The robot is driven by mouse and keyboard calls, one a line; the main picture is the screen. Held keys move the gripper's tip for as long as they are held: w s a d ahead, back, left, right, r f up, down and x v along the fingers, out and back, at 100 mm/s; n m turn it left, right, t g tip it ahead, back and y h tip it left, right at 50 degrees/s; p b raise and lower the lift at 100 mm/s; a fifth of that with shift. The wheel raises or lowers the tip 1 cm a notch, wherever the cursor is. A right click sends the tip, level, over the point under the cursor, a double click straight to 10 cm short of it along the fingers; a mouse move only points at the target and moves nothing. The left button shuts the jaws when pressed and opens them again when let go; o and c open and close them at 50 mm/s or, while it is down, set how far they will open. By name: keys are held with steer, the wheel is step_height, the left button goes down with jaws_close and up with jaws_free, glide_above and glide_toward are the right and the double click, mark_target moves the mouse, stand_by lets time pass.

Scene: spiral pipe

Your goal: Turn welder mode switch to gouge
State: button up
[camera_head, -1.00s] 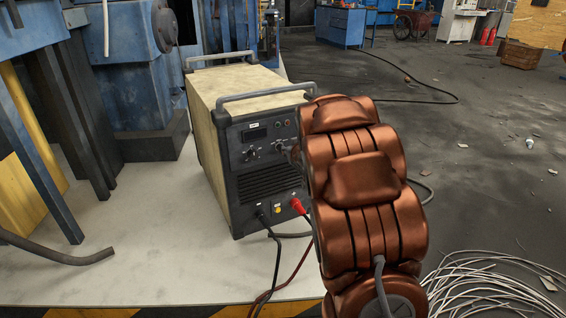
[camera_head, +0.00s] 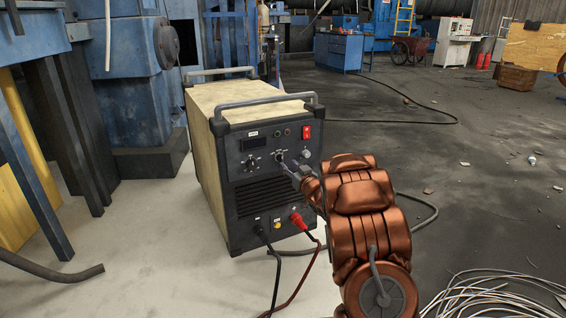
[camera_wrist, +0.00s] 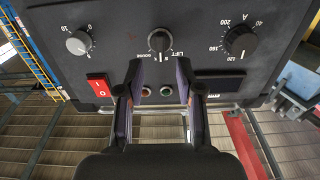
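The welder (camera_head: 205,150) is a cream and black box with a dark front panel. Its mode switch (camera_wrist: 160,40) is a dark knob at the top middle of the wrist view, where the panel appears upside down. Labels LIFT and GOUGE show beside it, and a third is partly hidden; its pale mark seems to point down in the picture, toward the hidden label. My gripper (camera_wrist: 160,72) is open, its two fingertips apart, just below the switch in the picture, with nothing between them. In the head view my gripper (camera_head: 290,168) is at the panel; contact cannot be told.
A grey 0–10 knob (camera_wrist: 79,42), a current knob (camera_wrist: 240,42) and a red power switch (camera_wrist: 99,88) flank the mode switch. A red cable plug (camera_head: 297,220) sits low on the front. Loose wire (camera_head: 490,298) lies at right; open floor lies behind.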

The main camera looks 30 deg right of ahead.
mark_target(282, 159)
steer(key=shift+w+d+r+b, duration=0.1)
steer(key=shift+w+b, duration=0.1)
steer(key=shift+w, duration=1.25)
steer(key=shift+w+d+b, duration=0.1)
steer(key=shift+w+b, duration=0.05)
steer(key=shift+w, duration=1.25)
jaws_close()
